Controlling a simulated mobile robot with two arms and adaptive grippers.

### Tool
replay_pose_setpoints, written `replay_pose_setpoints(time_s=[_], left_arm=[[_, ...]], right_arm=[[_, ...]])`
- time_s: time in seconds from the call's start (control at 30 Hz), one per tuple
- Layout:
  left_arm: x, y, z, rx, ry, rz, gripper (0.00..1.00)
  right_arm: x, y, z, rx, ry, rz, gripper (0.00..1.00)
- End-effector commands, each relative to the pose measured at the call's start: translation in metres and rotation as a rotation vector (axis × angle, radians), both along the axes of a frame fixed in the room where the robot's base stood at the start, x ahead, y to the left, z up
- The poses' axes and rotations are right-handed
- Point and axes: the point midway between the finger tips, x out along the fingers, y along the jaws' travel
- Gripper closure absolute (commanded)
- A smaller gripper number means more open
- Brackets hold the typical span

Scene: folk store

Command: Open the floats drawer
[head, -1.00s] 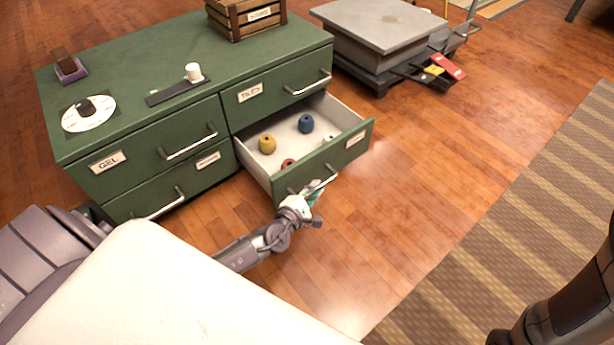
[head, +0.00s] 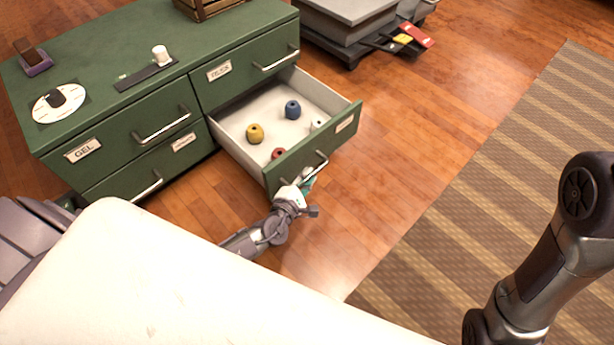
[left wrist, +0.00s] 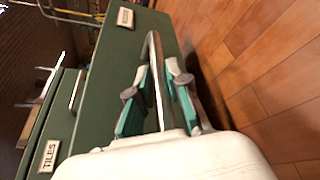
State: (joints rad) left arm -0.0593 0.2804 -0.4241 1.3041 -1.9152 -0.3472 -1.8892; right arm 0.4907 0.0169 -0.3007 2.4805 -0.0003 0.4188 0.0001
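The drawer (head: 315,147) at the lower right of the green cabinet is pulled out. Its front label is too small to read in the head view. Inside it lie a yellow piece (head: 255,133), a blue piece (head: 292,109), a red piece (head: 278,154) and a white piece (head: 317,124). My left gripper (head: 304,180) is at this drawer's metal handle. In the left wrist view, the teal-padded fingers (left wrist: 157,72) stand apart on both sides of the handle (left wrist: 152,48), with gaps visible. My right gripper is not in view.
The green cabinet (head: 80,100) has other closed drawers, labelled "GEL" and "TILES" among them. A grey platform (head: 350,35) stands behind. Wooden floor and a striped rug (head: 480,170) lie right.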

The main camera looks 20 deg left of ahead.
Motion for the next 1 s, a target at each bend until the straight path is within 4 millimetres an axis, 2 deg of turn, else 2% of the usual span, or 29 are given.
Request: replay_pose_setpoints(time_s=[0.03,0.1,0.47,0.8,1.0], left_arm=[[0.0,0.0,0.0,-0.001,0.001,0.0,0.72],[0.0,0.0,0.0,-0.001,0.0,0.0,0.6],[-0.005,0.0,0.0,-0.001,0.001,0.001,0.6],[-0.057,0.003,0.011,-0.001,0.003,-0.001,0.6],[-0.072,0.004,0.016,-0.001,0.0,0.0,0.6]], right_arm=[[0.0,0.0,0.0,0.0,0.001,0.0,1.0],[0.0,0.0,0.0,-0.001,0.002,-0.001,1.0],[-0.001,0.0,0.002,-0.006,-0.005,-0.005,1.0],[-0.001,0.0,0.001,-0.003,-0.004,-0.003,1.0],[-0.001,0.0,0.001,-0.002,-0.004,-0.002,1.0]])
